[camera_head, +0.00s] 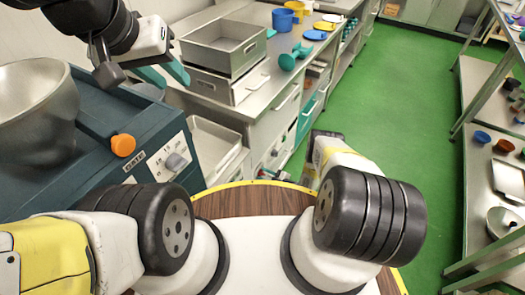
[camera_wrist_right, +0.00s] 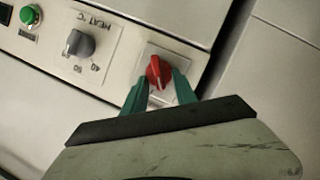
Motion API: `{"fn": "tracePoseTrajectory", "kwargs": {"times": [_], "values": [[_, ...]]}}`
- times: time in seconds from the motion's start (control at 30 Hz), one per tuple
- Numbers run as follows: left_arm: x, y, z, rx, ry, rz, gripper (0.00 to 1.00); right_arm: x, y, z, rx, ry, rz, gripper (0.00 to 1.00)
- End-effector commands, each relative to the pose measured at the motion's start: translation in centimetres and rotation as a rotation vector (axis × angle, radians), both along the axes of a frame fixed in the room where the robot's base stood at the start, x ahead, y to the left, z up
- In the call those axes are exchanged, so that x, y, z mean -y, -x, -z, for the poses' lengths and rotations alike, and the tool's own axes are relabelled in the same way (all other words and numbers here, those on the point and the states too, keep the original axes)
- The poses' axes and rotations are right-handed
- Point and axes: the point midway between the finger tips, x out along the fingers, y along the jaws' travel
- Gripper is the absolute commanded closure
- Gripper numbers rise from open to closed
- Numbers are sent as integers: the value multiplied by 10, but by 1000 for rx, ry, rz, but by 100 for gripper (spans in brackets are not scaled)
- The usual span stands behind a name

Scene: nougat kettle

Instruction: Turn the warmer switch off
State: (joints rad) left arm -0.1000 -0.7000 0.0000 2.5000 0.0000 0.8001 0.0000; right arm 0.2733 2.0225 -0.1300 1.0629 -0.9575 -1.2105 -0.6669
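A red rotary switch (camera_wrist_right: 159,71) sits on a pale square plate on a white control panel in the right wrist view. It is likely the warmer switch, but no label on it can be read. My right gripper (camera_wrist_right: 161,82) has its two green fingertips at either side of the red switch, parted with the switch between them. Whether they touch it is unclear. In the head view the right gripper is hidden behind my arm. My left gripper (camera_head: 167,76) is at the upper left, its teal fingers apart and empty, above the dark kettle machine.
A grey heat knob (camera_wrist_right: 79,44) and a green button (camera_wrist_right: 29,16) are on the same panel. The kettle machine has a steel bowl (camera_head: 37,108), an orange knob (camera_head: 123,145) and a grey dial (camera_head: 176,162). A counter with steel bins (camera_head: 222,48) stands behind. Green floor (camera_head: 415,90) is clear.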

Motion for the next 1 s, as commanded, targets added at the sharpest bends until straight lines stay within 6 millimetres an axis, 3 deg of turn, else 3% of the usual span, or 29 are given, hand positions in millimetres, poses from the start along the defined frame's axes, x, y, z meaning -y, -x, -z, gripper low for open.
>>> {"fn": "tracePoseTrajectory", "kwargs": {"times": [0.17, 0.53, 1.0], "values": [[0, 0, 0, 0, 0, 0, 66, 8, 8, -3, -2, -1, 1, 66], [0, 0, 0, 0, 0, 0, 66, 46, 48, -21, -2, 0, 2, 66], [0, 0, 0, 0, 0, 0, 66, 52, 55, -24, -2, -1, 3, 66]]}}
